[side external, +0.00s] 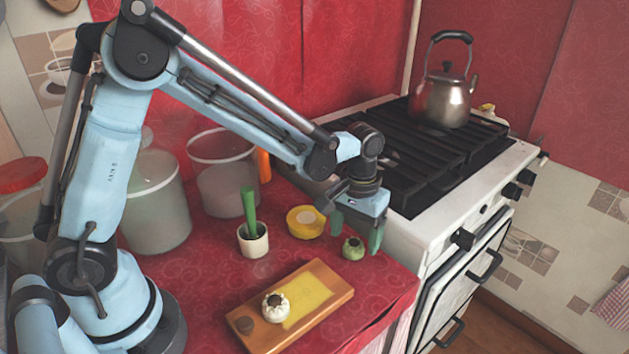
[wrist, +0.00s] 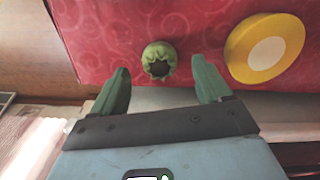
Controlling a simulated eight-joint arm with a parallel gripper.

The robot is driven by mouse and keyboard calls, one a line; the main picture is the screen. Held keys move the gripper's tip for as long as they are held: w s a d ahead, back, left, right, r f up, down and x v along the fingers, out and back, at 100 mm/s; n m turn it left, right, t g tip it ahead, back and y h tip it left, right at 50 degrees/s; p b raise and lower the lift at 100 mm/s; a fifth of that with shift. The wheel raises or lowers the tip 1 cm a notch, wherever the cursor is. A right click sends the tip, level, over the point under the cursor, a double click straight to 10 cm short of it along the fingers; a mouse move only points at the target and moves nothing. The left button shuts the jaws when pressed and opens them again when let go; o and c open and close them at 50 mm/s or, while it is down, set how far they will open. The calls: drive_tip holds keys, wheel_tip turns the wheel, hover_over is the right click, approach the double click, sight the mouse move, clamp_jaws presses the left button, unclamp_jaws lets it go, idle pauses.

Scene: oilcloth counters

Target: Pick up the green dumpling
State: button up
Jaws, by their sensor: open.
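The green dumpling (side external: 353,248) sits on the red oilcloth counter near the edge by the stove. It is small and round with a dark top. It also shows in the wrist view (wrist: 159,61), just beyond the fingertips and between their lines. My gripper (side external: 357,238) is above and around the dumpling's spot in the side view. In the wrist view my gripper (wrist: 160,80) has its two green fingers wide apart, with nothing between them. I cannot tell the exact height of the fingertips over the counter.
A yellow round dish (wrist: 264,48) lies right beside the dumpling. A white dumpling (side external: 275,306) sits on a wooden board (side external: 262,335). A cup (side external: 253,243) holds a green utensil (side external: 249,209). The stove (side external: 415,236) with a kettle (side external: 445,98) borders the counter.

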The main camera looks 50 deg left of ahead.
drive_tip(key=shift+f, duration=1.25)
drive_tip(key=shift+c, duration=0.2)
drive_tip(key=c, duration=0.6)
drive_tip(key=shift+c, duration=0.3)
drive_tip(key=shift+r, duration=0.15)
